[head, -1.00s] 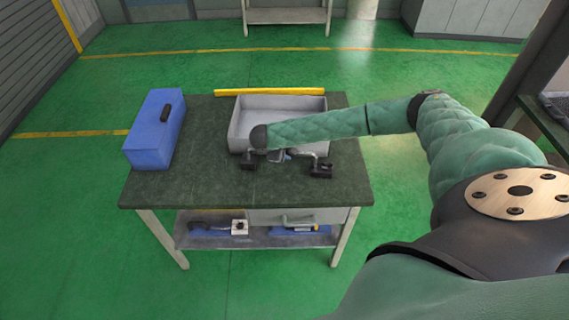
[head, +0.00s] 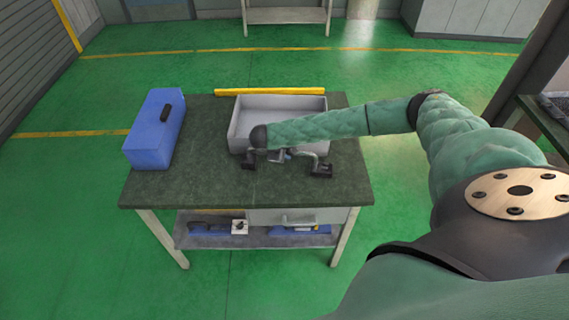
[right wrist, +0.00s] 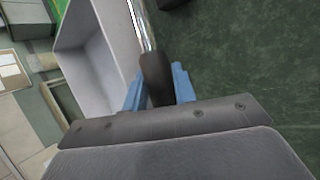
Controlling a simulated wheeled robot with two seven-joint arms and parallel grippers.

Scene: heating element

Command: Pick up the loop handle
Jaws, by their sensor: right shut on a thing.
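The loop handle (head: 310,154) appears as a bent metal bar with dark ends, at the front edge of the grey tray on the dark green tabletop. My right gripper (head: 286,154) is over it, partly hidden by my own wrist in the head view. In the right wrist view, the blue fingers of my right gripper (right wrist: 158,90) are shut on a dark grip (right wrist: 157,76) with a shiny metal rod running up from it. I cannot tell whether the handle is clear of the table. My left gripper is not in view.
The open grey tray (head: 318,104) stands just behind the handle. A blue toolbox (head: 148,140) is at the table's left, and a yellow bar (head: 270,92) lies along the back edge. The front of the tabletop (head: 215,188) is clear. A lower shelf (head: 255,241) holds several items.

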